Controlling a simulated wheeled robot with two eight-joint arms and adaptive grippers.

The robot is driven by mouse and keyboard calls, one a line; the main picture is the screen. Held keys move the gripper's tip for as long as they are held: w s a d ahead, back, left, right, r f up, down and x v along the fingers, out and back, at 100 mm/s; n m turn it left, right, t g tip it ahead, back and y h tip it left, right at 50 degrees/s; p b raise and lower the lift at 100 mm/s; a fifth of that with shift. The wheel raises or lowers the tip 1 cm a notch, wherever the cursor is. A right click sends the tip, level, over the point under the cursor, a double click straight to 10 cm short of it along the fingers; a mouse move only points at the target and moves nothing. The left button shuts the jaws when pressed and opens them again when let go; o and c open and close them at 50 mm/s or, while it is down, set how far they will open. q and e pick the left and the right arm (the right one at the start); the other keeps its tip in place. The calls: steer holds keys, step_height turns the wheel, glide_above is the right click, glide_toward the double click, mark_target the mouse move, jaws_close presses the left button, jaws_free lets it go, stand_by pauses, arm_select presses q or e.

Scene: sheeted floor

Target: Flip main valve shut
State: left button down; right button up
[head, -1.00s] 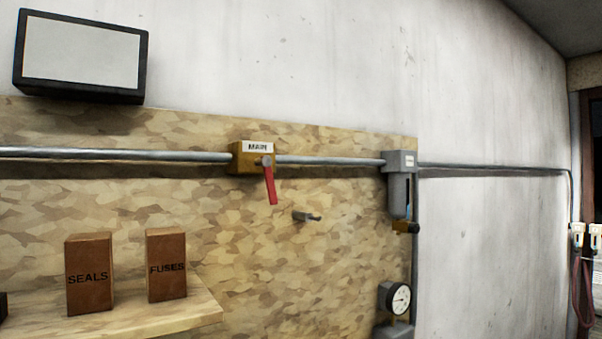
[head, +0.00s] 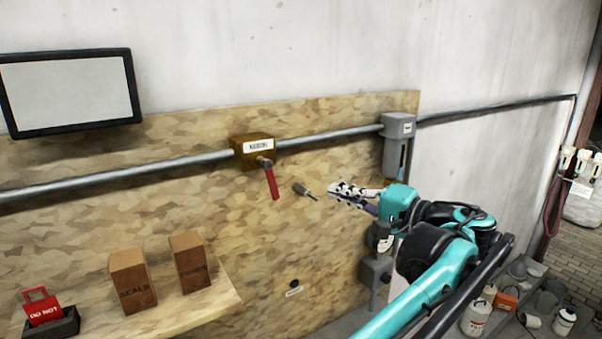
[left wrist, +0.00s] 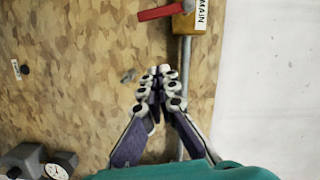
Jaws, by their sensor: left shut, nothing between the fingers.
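The main valve is a brass-coloured block (head: 252,155) with a white label, set in the grey pipe on the board. Its red lever (head: 271,183) hangs down, across the pipe line, tilted slightly right at its lower end. In the left wrist view the block (left wrist: 184,22) is at the top, with the red lever (left wrist: 157,13) pointing left, across the pipe. My left gripper (head: 331,194) is right of the lever, apart from it, fingers pointing left. In the left wrist view the fingertips (left wrist: 160,75) are together, with nothing held. My right gripper is not seen.
A short grey peg (head: 305,192) sticks out between lever and gripper. A grey filter unit (head: 397,128) is on the pipe at right. A shelf (head: 190,318) with two brown boxes and a red tag is lower left. A gauge (left wrist: 60,165) shows in the wrist view.

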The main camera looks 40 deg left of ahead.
mark_target(268, 178)
arm_select(q)
steer(key=s+a+f+p, duration=0.1)
steer(key=s+a+p, duration=0.1)
steer(key=a, duration=0.9)
steer(key=shift+s+a+f+p, duration=0.15)
steer(key=shift+f+p, duration=0.1)
steer(key=shift+p, duration=0.55)
steer(key=shift+s+a+f+m+b, duration=0.25)
steer(key=shift+s+f+m+b, duration=0.2)
steer(key=shift+s+m+b, duration=0.25)
steer(key=shift+w, duration=0.15)
